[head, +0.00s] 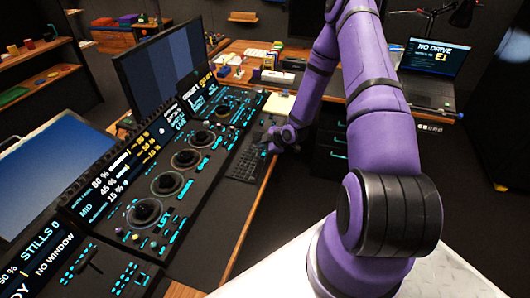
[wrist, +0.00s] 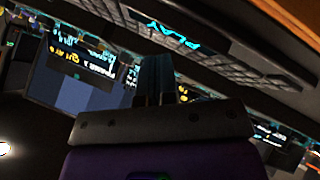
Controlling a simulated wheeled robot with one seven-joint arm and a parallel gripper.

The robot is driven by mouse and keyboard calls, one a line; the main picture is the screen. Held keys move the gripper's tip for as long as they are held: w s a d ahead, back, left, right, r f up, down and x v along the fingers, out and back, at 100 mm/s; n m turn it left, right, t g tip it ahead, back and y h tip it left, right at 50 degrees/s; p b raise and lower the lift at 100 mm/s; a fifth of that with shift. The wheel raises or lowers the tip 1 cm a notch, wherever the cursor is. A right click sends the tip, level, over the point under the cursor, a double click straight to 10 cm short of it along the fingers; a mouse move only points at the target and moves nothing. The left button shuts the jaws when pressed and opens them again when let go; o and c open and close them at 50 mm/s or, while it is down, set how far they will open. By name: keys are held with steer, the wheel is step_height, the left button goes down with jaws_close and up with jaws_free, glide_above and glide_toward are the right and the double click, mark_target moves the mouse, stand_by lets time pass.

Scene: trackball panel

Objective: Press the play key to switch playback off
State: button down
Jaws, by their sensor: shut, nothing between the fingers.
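The play key shows as a cyan "PLAY" label (wrist: 172,38) on a dark panel in the wrist view, seen at a slant. My gripper (wrist: 156,62) is shut and empty, its fingertips just below that label in the picture. I cannot tell whether they touch the key. In the head view my gripper (head: 268,147) is small, at the right edge of the console beside a dark key block (head: 245,164). The play key cannot be made out there.
The console (head: 230,206) carries several trackballs, among them one nearby (head: 187,158), and cyan-lit keys. Monitors (head: 165,62) stand behind it. A wooden desk (head: 350,86) with a laptop (head: 433,58) is at the back. Dark floor is open right of the console.

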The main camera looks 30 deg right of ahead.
steer(key=shift+f, duration=0.15)
steer(key=shift+f, duration=0.25)
steer(key=shift+f, duration=0.5)
stand_by(0.9)
steer(key=shift+r, duration=0.15)
stand_by(0.3)
steer(key=shift+r, duration=0.8)
steer(key=shift+r, duration=2.45)
steer(key=shift+r, duration=0.15)
